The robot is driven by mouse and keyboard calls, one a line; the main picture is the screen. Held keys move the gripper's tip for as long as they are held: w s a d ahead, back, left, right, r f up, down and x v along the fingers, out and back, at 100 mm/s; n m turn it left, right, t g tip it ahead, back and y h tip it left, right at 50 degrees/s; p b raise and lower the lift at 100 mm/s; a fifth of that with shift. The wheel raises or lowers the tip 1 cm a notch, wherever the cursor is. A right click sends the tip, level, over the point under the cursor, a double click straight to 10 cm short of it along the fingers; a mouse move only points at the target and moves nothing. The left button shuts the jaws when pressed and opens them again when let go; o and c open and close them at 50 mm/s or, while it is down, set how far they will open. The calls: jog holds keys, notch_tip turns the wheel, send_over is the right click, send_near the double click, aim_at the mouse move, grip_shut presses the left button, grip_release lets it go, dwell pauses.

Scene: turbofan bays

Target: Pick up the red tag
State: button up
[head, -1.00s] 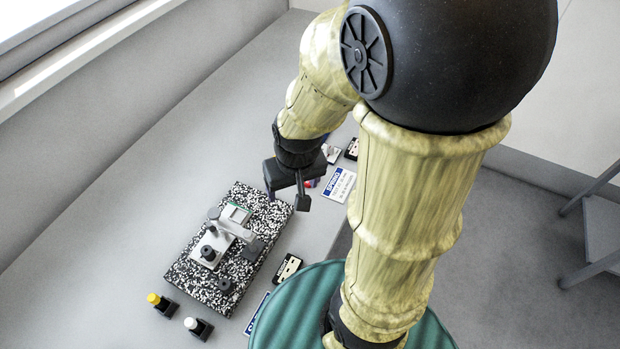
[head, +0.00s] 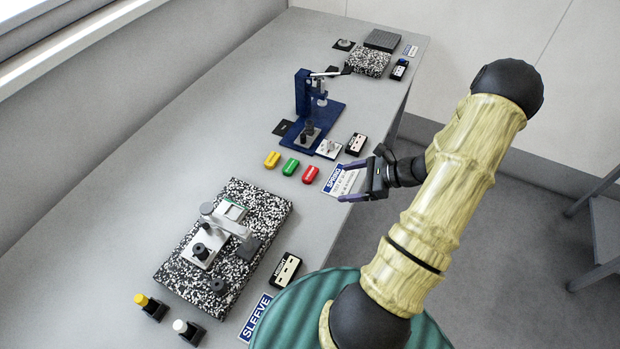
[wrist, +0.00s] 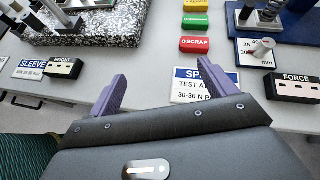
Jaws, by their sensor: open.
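The red tag (head: 310,174) lies flat on the grey bench, at the near right end of a row with a green tag (head: 290,166) and a yellow tag (head: 272,159). In the wrist view the red tag (wrist: 194,45) reads SCRAP and lies beyond the fingertips, slightly right of centre. My gripper (head: 356,180) is open and empty, with purple fingers. It is over the bench's right edge by the SPRING card, to the right of the red tag and apart from it. In the wrist view my gripper (wrist: 172,84) shows both fingers spread.
The SPRING card (head: 343,180) lies beside the red tag. A blue press (head: 318,122) stands behind the tags. A speckled plate with a fixture (head: 175,272) is nearer, left of my gripper. FORCE (head: 355,144) and HEIGHT (head: 285,268) boxes are near the bench edge.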

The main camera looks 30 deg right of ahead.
jog(key=d+m+t, duration=0.1)
jog(key=d+f+m+t, duration=0.1)
jog(key=d, duration=0.1)
jog(key=d+f+m+t+h, duration=0.1)
jog(key=d, duration=0.1)
jog(key=shift+m, duration=0.4)
jog(key=shift+w, duration=0.1)
jog(key=p, duration=0.3)
send_near(311, 173)
jog(key=x, duration=0.3)
jog(key=shift+a, duration=0.2)
jog(key=shift+a+f, duration=0.15)
jog(key=shift+f, duration=0.05)
jog(key=shift+w, duration=0.1)
jog(key=p+x, duration=0.3)
jog(key=x, duration=0.2)
jog(key=shift+w, duration=0.15)
jog(key=shift+c, duration=0.2)
